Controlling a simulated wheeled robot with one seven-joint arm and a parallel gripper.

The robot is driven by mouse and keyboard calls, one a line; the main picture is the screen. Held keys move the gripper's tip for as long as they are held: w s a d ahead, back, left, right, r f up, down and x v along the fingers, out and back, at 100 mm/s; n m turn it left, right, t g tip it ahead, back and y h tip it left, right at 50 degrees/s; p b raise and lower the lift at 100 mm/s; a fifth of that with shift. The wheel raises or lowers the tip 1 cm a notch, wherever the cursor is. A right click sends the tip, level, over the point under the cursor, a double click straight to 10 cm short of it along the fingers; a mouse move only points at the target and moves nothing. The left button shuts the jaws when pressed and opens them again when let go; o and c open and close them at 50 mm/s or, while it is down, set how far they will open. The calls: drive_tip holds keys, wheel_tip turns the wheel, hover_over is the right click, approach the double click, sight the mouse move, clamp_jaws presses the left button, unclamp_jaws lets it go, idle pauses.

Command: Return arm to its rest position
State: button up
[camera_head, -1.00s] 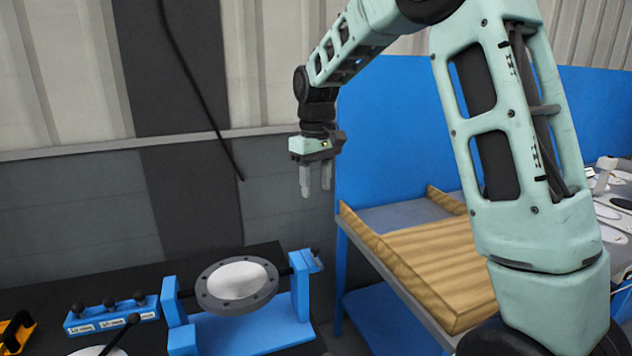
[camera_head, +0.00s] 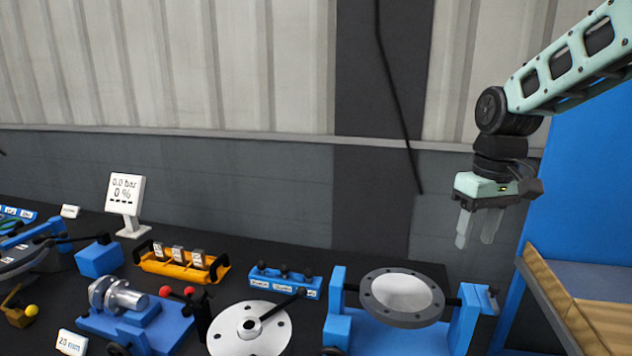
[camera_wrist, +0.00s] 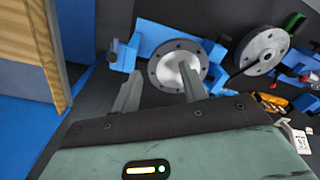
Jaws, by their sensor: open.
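My gripper (camera_head: 477,229) hangs in the air at the right of the head view, pointing down. Its jaws are apart and nothing is between them. The flanged shell (camera_head: 402,294), a grey ring with bolt holes and a pale dished middle, sits in a blue cradle (camera_head: 338,325) on the dark bench below and to the left of my gripper. In the wrist view the gripper's fingers (camera_wrist: 158,90) show in front of the flanged shell (camera_wrist: 166,70), with clear space around them.
A grey disc with a black handle (camera_head: 250,330), an orange tray (camera_head: 180,262), a blue holder (camera_head: 286,280) and a white display (camera_head: 125,195) stand on the bench. A wooden-topped surface (camera_head: 600,322) and blue panel (camera_head: 585,170) are at the right. The air above the bench is clear.

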drive_tip(key=s+a+f+n, duration=0.2)
drive_tip(key=s+a, duration=0.7)
drive_tip(key=a, duration=0.1)
drive_tip(key=s+a+f+n, duration=0.1)
drive_tip(key=s+a+f, duration=0.1)
drive_tip(key=s, duration=0.6)
drive_tip(key=s+a+f+n, duration=0.2)
drive_tip(key=s+a+f, duration=0.1)
drive_tip(key=s, duration=0.6)
drive_tip(key=shift+s+a+f, duration=0.15)
drive_tip(key=shift+a, duration=0.25)
